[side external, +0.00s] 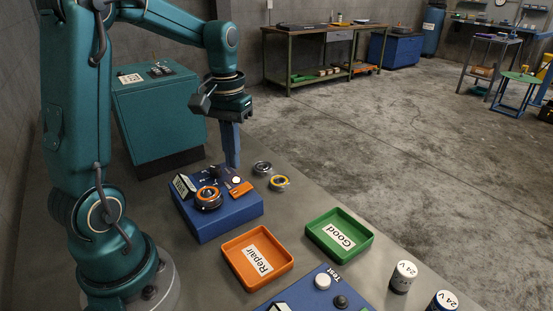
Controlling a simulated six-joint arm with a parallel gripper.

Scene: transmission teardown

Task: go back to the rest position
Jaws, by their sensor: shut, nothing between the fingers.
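My gripper (231,150) hangs pointing down over the far side of the blue fixture block (225,215), its fingers together and empty. The fingertips appear close behind the block's far edge; I cannot tell the exact gap. On the block sits a round orange and dark part (208,197) and a small orange piece (243,189). Two ring-shaped parts stand on the table to the right of the fingertips: a metallic one (262,168) and a yellow-rimmed one (279,183).
An orange Repair tray (287,271) and a green Good tray (366,249) stand empty in front. A blue Test panel (309,287) with knobs and two 24 V cylinders (402,279) are at the near right. A teal cabinet (158,115) stands behind the block.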

